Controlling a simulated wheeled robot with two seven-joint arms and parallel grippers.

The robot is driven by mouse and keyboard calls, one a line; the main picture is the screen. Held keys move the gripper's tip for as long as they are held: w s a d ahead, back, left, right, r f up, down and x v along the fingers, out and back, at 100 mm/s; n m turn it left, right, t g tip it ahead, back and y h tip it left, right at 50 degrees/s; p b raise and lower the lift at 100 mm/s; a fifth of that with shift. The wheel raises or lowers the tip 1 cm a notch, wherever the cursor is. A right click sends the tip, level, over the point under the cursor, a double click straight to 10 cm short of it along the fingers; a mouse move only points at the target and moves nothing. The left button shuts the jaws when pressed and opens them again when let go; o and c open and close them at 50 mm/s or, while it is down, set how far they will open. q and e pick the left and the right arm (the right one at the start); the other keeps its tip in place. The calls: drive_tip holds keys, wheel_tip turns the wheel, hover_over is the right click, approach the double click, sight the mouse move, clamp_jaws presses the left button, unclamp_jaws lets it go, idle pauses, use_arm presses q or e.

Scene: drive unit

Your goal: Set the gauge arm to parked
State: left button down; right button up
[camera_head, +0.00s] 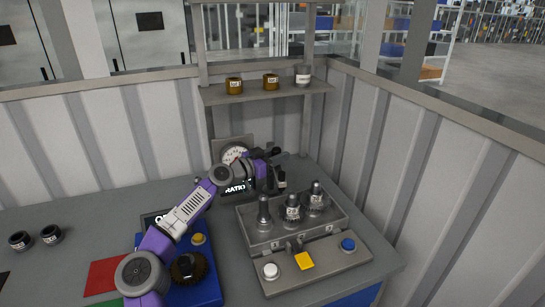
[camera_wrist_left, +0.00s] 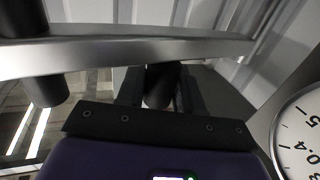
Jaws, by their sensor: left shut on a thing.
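A round white gauge (camera_head: 233,154) with a dark frame stands at the back of the bench below the shelf. Its dial (camera_wrist_left: 303,135) also shows at the right edge of the left wrist view. My left gripper (camera_head: 277,160) is just right of the gauge. In the left wrist view its dark fingers are shut on a black cylindrical handle (camera_wrist_left: 158,86), which I take for the gauge arm's grip. A grey metal bar (camera_wrist_left: 110,55) crosses that view behind it. The gripper hides most of the arm in the head view, so its setting cannot be read. My right gripper is out of view.
A grey tray (camera_head: 256,243) with several dark tools stands right of my arm. In front is a panel (camera_head: 322,270) with white, yellow and blue buttons. A shelf (camera_head: 258,97) holds small containers above. Two black cups (camera_head: 20,240) sit on the left.

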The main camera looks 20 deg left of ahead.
use_arm(q)
drive_tip(key=c, duration=0.8)
unclamp_jaws()
drive_tip(key=shift+d, duration=0.1)
drive_tip(key=shift+s+a, duration=0.2)
drive_tip(key=shift+a, duration=0.05)
drive_tip(key=shift+v, duration=3.55)
